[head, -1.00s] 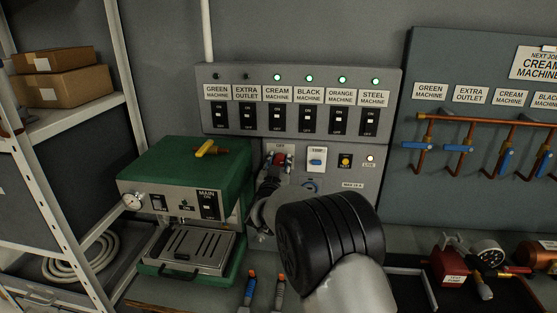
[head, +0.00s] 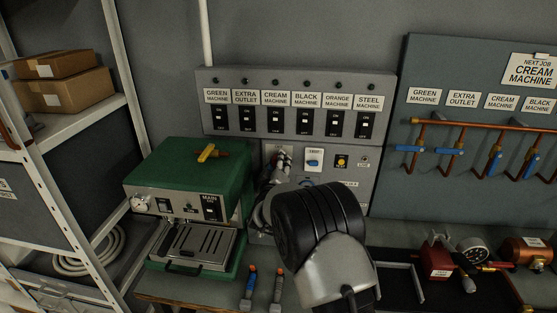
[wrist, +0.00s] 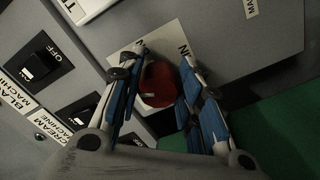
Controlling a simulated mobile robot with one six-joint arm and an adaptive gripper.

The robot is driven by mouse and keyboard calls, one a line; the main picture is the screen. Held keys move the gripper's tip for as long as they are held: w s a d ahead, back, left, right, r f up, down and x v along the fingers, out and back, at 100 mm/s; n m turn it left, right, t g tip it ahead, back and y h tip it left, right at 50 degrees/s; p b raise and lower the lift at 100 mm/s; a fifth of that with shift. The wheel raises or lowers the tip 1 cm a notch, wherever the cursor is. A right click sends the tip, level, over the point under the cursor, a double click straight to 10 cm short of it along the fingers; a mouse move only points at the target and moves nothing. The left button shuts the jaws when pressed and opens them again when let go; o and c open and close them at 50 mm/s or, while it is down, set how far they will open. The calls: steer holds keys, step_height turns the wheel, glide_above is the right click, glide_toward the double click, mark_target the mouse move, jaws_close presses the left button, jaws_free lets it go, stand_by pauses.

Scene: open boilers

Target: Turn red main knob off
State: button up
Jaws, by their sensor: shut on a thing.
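The red main knob (wrist: 158,84) is on a pale plate (wrist: 128,55) on the grey panel, in the wrist view. The blue-padded fingers of my gripper (wrist: 163,62) are on both sides of the knob, shut on it. In the head view my gripper (head: 281,162) is at the lower left of the grey switch panel (head: 300,77), and the fingers and wrist hide the knob. The lamps above the switches look dark, and so does the lamp marked LIVE (head: 365,160).
A green machine (head: 192,172) stands close left of my gripper. A blue-grey board with copper pipes (head: 470,125) is at right, above a red pump (head: 438,258). A shelf with boxes (head: 65,95) is at far left.

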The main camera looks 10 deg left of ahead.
steer(key=shift+r+n+p, duration=0.15)
steer(key=shift+n+p, duration=0.8)
steer(key=shift+n, duration=1.35)
steer(key=o, duration=1.1)
steer(key=shift+c, duration=0.2)
steer(key=s, duration=1.2)
steer(key=shift+a, duration=0.15)
